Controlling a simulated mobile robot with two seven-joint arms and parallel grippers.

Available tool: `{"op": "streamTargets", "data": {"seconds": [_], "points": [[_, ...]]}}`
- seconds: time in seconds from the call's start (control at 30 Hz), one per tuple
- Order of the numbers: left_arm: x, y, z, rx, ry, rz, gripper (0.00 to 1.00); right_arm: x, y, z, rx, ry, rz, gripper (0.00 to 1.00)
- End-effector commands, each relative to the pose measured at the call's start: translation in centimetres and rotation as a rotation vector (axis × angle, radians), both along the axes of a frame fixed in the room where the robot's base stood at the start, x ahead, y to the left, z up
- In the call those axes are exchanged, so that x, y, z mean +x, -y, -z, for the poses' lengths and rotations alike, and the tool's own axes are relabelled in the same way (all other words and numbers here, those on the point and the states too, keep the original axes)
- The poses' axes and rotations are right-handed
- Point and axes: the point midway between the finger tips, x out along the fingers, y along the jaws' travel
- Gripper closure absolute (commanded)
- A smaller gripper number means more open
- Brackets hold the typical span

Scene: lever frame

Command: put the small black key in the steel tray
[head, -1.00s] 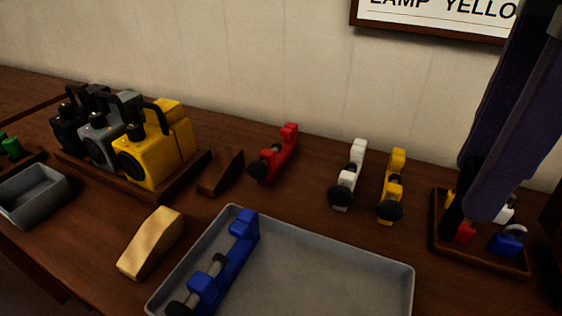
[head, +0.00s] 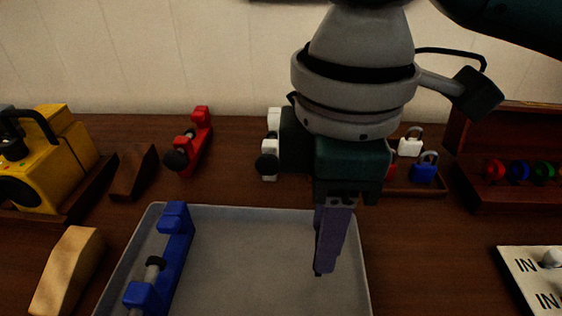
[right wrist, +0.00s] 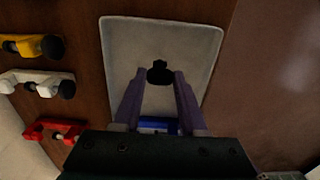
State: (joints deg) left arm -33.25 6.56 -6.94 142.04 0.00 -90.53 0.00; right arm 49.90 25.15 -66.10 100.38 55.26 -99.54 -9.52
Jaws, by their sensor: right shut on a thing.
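The small black key (right wrist: 160,73) is between the tips of my right gripper (right wrist: 156,78) in the right wrist view. My right gripper (head: 321,272) is shut on it and points down over the steel tray (head: 250,250) in the head view, where the key is barely visible. The wide grey tray also lies below the fingers in the right wrist view (right wrist: 122,45). I cannot tell the exact height of the key above its floor. A blue lever device (head: 172,255) lies along the tray's left side. My left gripper is not in view.
Red (head: 190,143) and white (head: 272,140) devices stand behind the tray; a yellow one (right wrist: 25,45) shows in the wrist view. Padlocks, one blue (head: 424,168), sit in a wooden tray at right. A tan wedge (head: 66,270) lies left, a labelled panel (head: 530,275) right.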

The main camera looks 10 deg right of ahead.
Motion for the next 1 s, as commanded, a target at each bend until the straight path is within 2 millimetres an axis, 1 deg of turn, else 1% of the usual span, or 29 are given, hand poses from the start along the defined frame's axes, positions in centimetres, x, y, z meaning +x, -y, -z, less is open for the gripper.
{"op": "streamTargets", "data": {"seconds": [0.13, 0.23, 0.33, 0.4, 0.63, 0.77, 0.8, 1.0], "points": [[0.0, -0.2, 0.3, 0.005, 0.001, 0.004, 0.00, 0.0, 0.0, 1.4, 0.000, -0.001, 0.001, 1.00], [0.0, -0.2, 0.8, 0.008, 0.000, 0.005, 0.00, -0.1, 0.0, 3.2, -0.001, -0.003, 0.001, 1.00], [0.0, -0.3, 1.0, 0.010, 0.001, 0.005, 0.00, 0.0, 0.0, 4.5, -0.001, -0.001, 0.000, 1.00], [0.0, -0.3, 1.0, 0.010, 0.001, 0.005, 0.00, 0.0, -0.1, 4.9, 0.001, 0.000, -0.001, 1.00], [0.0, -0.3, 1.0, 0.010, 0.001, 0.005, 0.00, 0.0, -0.1, 4.8, 0.001, 0.001, -0.001, 1.00], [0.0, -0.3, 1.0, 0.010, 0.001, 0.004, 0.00, 0.0, 0.0, 5.2, 0.000, 0.000, 0.000, 1.00], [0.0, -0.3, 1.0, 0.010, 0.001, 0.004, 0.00, 0.0, 0.0, 5.2, 0.000, 0.000, 0.000, 0.56], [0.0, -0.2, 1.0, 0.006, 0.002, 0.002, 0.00, 0.0, 0.0, 5.2, 0.001, 0.000, 0.000, 0.34]]}}
